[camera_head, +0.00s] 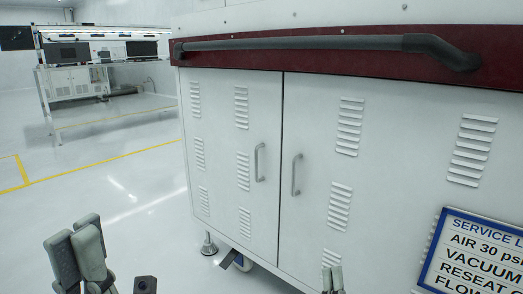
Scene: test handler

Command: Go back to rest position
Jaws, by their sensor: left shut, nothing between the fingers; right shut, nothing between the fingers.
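My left gripper (80,245) shows at the bottom left, grey-green fingers pointing up, with nothing between them. It is over the pale floor, apart from the cabinet. My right gripper (332,279) shows only by its fingertips at the bottom edge, in front of the white cabinet (262,225). Its fingertips are together and empty. The rest of both arms is out of view.
The vented cabinet fills the right side, with two shut doors, grey handles (260,162), a dark rail (300,43) on a red band and a blue-framed service label (470,255). A workbench (100,52) stands far left. The floor (110,190) between is clear, with yellow lines.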

